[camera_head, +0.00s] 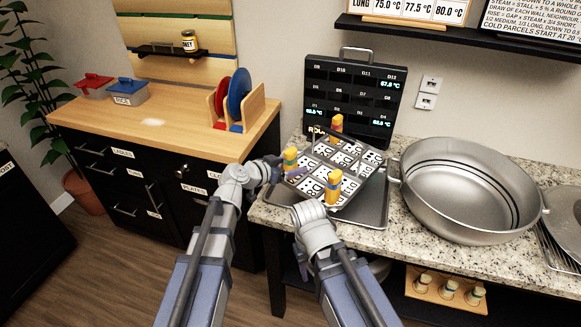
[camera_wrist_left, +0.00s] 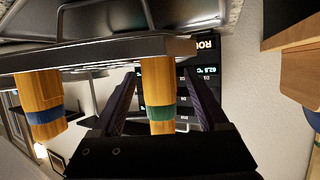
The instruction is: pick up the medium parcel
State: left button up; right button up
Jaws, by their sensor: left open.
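I cannot tell which is the medium one. My left gripper (camera_head: 279,171) is open beside the green-banded parcel. In the left wrist view, which is upside down, that parcel (camera_wrist_left: 162,112) shows between the open fingers; contact is unclear. The blue-banded parcel (camera_wrist_left: 40,108) is to one side. My right gripper's jaws are hidden at its wrist.
A metal tray (camera_head: 374,216) lies under the rack on the granite counter. A large steel stockpot (camera_head: 455,205) stands to the right. A black case with temperature displays (camera_head: 352,98) stands behind. A wooden cabinet top (camera_head: 150,124) with plates in a holder is at left.

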aim_at(291, 150)
pick_arm(q)
jog(key=shift+c, duration=0.4)
grip_shut()
dwell(0.4)
notch_tip(291, 150, up, 10)
jog(key=p, duration=1)
